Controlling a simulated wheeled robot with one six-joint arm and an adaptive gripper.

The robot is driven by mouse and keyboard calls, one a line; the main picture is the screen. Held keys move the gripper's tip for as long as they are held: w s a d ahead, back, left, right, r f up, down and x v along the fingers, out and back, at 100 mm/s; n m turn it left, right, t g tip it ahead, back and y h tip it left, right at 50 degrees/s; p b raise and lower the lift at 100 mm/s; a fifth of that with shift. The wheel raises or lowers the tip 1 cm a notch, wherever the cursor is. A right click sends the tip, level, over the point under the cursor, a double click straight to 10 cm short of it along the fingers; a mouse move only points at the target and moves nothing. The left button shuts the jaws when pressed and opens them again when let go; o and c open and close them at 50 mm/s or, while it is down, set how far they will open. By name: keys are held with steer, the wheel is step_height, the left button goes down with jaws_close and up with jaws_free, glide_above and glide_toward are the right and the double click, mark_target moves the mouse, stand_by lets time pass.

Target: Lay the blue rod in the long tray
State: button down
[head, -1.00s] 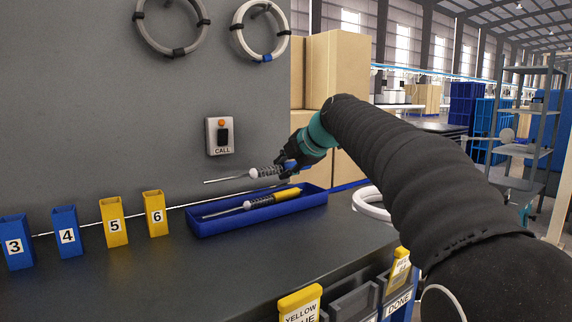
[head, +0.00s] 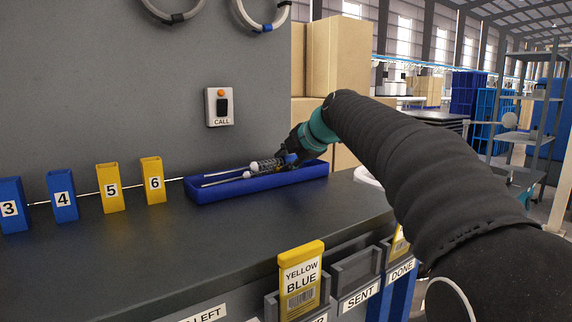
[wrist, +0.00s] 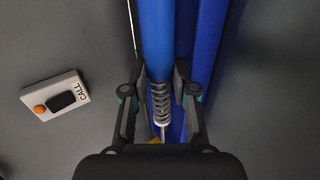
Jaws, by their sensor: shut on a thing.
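The blue rod (head: 291,158) has a blue handle, a coiled spring, a white ball and a thin metal shaft. My gripper (head: 284,161) is shut on it at the right part of the long blue tray (head: 260,187). In the wrist view, the blue handle (wrist: 158,40) and its spring run between the fingers. The rod lies along the tray's length, low at the tray; whether it touches the floor I cannot tell. A second rod (head: 224,181) lies in the tray in front of it, its yellow handle mostly hidden now.
Numbered blue and yellow holders (head: 111,188) stand left of the tray. A CALL button box (head: 219,106) is on the grey wall behind. Labelled bins (head: 358,279) hang at the bench's front. The bench top (head: 190,235) before the tray is clear.

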steer(key=shift+f+g, duration=0.3)
steer(key=shift+f, duration=1.05)
steer(key=shift+b, duration=0.3)
steer(key=c, duration=0.8)
jaws_free()
steer(key=shift+f, duration=0.1)
steer(key=shift+c, duration=0.2)
steer(key=shift+s+d+r, duration=0.3)
steer(key=shift+d+r, duration=0.1)
steer(key=shift+r, duration=0.05)
steer(key=a+r+v, duration=0.1)
steer(key=v, duration=1.1)
steer(key=shift+w+r, duration=0.1)
steer(key=shift+w, duration=0.05)
